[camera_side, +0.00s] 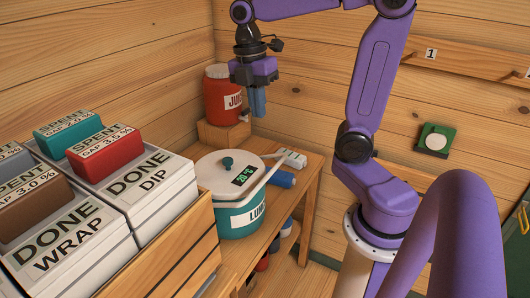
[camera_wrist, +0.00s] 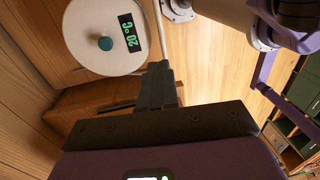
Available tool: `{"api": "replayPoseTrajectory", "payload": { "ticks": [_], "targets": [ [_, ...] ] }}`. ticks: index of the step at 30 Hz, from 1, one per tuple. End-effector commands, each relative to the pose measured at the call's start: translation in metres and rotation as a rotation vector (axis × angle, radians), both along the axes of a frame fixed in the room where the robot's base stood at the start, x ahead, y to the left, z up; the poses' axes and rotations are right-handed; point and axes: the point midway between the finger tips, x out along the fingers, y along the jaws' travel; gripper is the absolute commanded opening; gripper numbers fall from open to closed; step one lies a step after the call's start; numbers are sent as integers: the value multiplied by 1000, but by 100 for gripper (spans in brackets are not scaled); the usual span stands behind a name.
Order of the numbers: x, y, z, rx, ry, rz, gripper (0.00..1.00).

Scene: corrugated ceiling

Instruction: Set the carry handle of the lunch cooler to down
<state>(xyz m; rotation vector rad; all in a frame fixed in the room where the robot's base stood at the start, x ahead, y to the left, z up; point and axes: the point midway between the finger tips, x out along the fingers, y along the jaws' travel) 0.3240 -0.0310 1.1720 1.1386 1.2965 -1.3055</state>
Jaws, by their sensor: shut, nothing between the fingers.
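The lunch cooler (camera_side: 237,219) stands on the wooden bench, with a teal body, a white lid, a teal knob and a display reading 20 °C. Its pale carry handle (camera_side: 269,175) slants along the right side of the lid, leaning outward; its exact angle is hard to tell. In the wrist view the lid (camera_wrist: 88,30) is at upper left, and the handle (camera_wrist: 161,38) shows as a thin bar at its right edge. My gripper (camera_side: 258,114) is shut and empty, pointing down above and behind the cooler, apart from it. Its fingers (camera_wrist: 156,72) partly cover the wrist view's centre.
A red juice jug (camera_side: 217,99) stands on a wooden block behind my gripper. A blue roll (camera_side: 282,178) and a pale block (camera_side: 293,158) lie right of the cooler. Labelled bins (camera_side: 152,205) fill the left foreground. Wooden walls close off the back.

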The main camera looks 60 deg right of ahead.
Motion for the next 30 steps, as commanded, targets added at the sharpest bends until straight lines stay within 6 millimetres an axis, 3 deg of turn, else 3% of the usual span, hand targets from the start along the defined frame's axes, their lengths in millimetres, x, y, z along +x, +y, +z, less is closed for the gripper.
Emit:
{"api": "replayPoseTrajectory", "payload": {
  "ticks": [4, 10, 17, 30],
  "targets": [
    [15, 2, -17, 3, 102, -2, 0],
    [22, 2, -28, 9, 153, -2, 0],
    [14, 2, -52, 9, 157, -3, 0],
    [-9, 2, -129, 7, 157, -1, 0]
  ]
}}
